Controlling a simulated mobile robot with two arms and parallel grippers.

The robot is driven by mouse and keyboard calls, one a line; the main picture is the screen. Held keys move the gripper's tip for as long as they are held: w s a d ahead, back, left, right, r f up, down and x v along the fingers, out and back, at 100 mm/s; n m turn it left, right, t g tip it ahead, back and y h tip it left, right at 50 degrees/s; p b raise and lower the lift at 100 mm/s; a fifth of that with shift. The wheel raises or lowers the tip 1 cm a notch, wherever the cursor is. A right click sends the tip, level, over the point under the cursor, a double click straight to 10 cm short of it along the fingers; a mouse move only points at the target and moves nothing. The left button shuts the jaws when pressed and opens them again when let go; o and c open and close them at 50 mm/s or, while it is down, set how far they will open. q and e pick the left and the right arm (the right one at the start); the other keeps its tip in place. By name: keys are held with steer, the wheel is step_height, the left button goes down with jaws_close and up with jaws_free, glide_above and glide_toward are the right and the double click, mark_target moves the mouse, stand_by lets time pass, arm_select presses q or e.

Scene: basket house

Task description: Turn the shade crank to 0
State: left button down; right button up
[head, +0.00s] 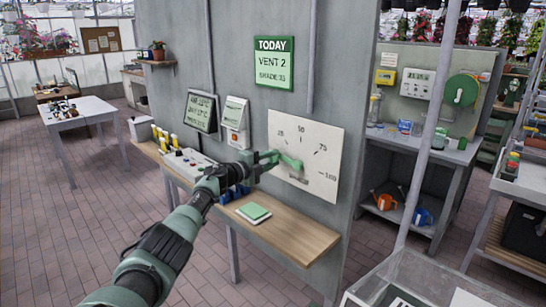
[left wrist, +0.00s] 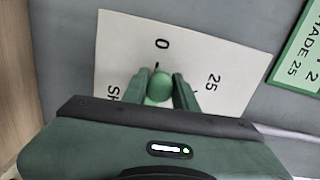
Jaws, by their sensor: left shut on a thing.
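The shade crank (head: 292,163) is green and sits on a white dial plate (head: 325,144) on the grey wall panel. The marks 25, 50, 75 and 100 show in the head view; the 0 is hidden there behind my gripper. In the left wrist view, the crank's round green knob (left wrist: 158,89) is between the two fingers of my left gripper (left wrist: 158,92), just below the 0 mark on the dial plate (left wrist: 120,60). My left gripper (head: 268,158) is shut on the knob. My right gripper is not in view.
A wooden shelf (head: 300,236) with a green pad (head: 253,212) runs below the dial. A green and white sign (head: 274,62) hangs above. A vertical pole (head: 430,120) and a clear-sided bin (head: 420,280) stand at the right. Brick floor is open at the left.

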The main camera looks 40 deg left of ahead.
arm_select(q)
steer(key=shift+f+n, duration=0.5)
steer(key=shift+f, duration=0.15)
steer(key=c, duration=1.1)
jaws_free()
steer(key=shift+s+a, duration=0.2)
steer(key=shift+s, duration=0.35)
steer(key=shift+s+a+r, duration=0.1)
steer(key=shift+s+a, duration=0.1)
steer(key=shift+s, duration=1.45)
steer(key=shift+s+a+r, duration=0.1)
steer(key=shift+s+a, duration=0.05)
steer(key=shift+s, duration=1.5)
